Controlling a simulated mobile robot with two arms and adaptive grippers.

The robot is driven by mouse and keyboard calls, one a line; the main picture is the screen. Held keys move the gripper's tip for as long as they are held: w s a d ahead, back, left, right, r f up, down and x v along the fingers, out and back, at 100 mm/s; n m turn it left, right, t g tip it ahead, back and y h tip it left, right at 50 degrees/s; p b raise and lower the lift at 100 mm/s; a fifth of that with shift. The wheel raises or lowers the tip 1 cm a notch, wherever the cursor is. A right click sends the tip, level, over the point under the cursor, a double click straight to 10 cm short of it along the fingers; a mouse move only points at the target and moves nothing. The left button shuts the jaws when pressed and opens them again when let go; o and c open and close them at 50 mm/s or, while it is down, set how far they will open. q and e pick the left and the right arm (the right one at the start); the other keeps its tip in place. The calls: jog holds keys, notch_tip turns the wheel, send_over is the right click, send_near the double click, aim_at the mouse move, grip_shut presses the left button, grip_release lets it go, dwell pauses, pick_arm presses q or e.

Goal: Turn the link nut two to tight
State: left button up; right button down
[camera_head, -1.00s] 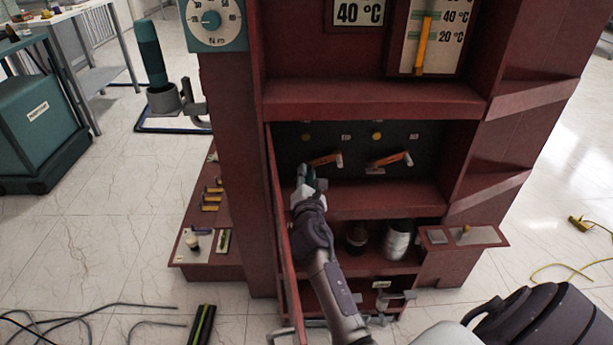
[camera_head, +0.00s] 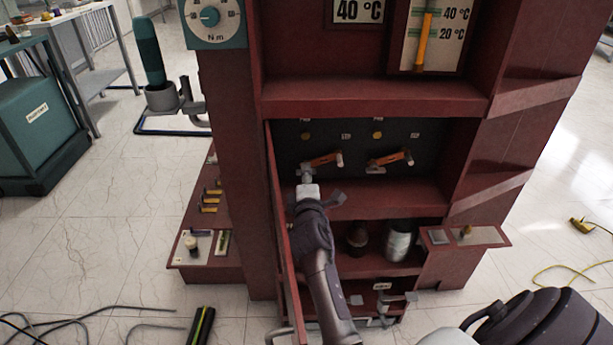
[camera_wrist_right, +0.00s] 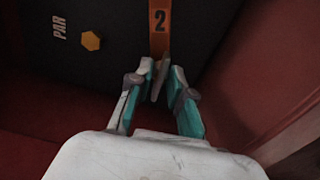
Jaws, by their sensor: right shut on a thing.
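In the head view my right gripper (camera_head: 306,172) is inside the dark-red cabinet, at the lower left end of the left orange link bar (camera_head: 324,159). In the right wrist view the fingers (camera_wrist_right: 160,80) have teal pads and are closed around a small grey piece, seemingly the link nut (camera_wrist_right: 157,86), just below the orange bar marked 2 (camera_wrist_right: 159,20). The gripper largely hides the nut in the head view. A second orange link bar (camera_head: 390,158) sits to the right, apart from the gripper. My left gripper is not in view.
The open cabinet door (camera_head: 281,235) stands close on the left of my right arm. A shelf (camera_head: 375,97) runs above the link compartment. A dark jar (camera_head: 357,238) and a pale jar (camera_head: 398,242) stand on the shelf below. A dial (camera_head: 211,18) is at the upper left.

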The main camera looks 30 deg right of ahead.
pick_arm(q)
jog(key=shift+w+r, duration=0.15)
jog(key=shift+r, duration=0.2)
pick_arm(e)
jog(key=shift+m, duration=0.5)
